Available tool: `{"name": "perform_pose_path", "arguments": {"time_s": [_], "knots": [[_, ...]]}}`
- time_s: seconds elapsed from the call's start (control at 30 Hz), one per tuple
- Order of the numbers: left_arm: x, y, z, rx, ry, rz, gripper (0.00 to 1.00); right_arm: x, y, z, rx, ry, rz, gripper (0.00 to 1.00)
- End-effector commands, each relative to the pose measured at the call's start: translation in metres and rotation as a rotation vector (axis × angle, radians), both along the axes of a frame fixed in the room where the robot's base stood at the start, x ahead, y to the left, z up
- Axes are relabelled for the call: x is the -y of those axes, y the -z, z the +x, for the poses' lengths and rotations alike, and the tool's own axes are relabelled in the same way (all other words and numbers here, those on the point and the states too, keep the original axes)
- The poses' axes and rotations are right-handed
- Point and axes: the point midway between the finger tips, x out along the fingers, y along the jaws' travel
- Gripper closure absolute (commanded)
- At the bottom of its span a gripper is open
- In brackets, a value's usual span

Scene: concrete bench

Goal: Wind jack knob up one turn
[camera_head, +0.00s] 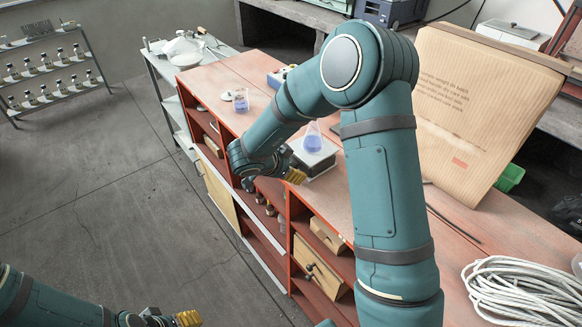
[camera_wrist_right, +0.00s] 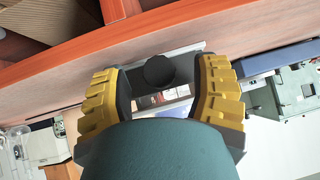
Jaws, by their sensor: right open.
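The lab jack (camera_head: 318,163) stands on the red-brown bench with a flask of blue liquid (camera_head: 313,139) on top. My right gripper (camera_head: 295,175) is at the jack's near side in the head view. In the right wrist view my right gripper (camera_wrist_right: 163,85) is open, with one yellow finger on each side of the dark round jack knob (camera_wrist_right: 158,72). Gaps show between the knob and both fingers. The jack's grey plate (camera_wrist_right: 185,53) shows behind the knob. My left gripper (camera_head: 188,318) is low at the bottom edge, and its opening cannot be made out.
A beaker of blue liquid (camera_head: 241,100) stands farther along the bench. A large cardboard package (camera_head: 475,105) leans behind my right arm. Coiled white rope (camera_head: 515,291) lies at the right. Shelves (camera_head: 325,262) are below the bench top, and the floor (camera_head: 110,190) at left is clear.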

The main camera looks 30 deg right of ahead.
Motion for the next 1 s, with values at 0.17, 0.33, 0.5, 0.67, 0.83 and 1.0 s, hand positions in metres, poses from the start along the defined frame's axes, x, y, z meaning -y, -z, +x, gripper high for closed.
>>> {"name": "perform_pose_path", "arguments": {"time_s": [0.17, 0.33, 0.5, 0.67, 0.83, 1.0], "knots": [[0.000, 0.000, 0.000, 0.000, 0.000, 0.000, 0.39, -0.020, -0.020, -0.006, 0.003, -0.004, 0.001, 0.39], [0.000, 0.000, 0.000, 0.000, 0.000, 0.000, 0.39, -0.044, -0.045, -0.013, 0.005, -0.004, 0.002, 0.39], [0.000, 0.000, 0.000, 0.000, 0.000, 0.000, 0.39, -0.064, -0.066, -0.019, 0.003, -0.003, 0.001, 0.39], [0.000, 0.000, 0.000, 0.000, 0.000, 0.000, 0.39, -0.075, -0.077, -0.023, 0.001, 0.000, 0.000, 0.39], [0.000, 0.000, 0.000, 0.000, 0.000, 0.000, 0.39, -0.078, -0.080, -0.024, 0.001, 0.001, 0.001, 0.39], [0.000, 0.000, 0.000, 0.000, 0.000, 0.000, 0.39, -0.078, -0.080, -0.024, 0.000, 0.000, 0.001, 0.39]]}}
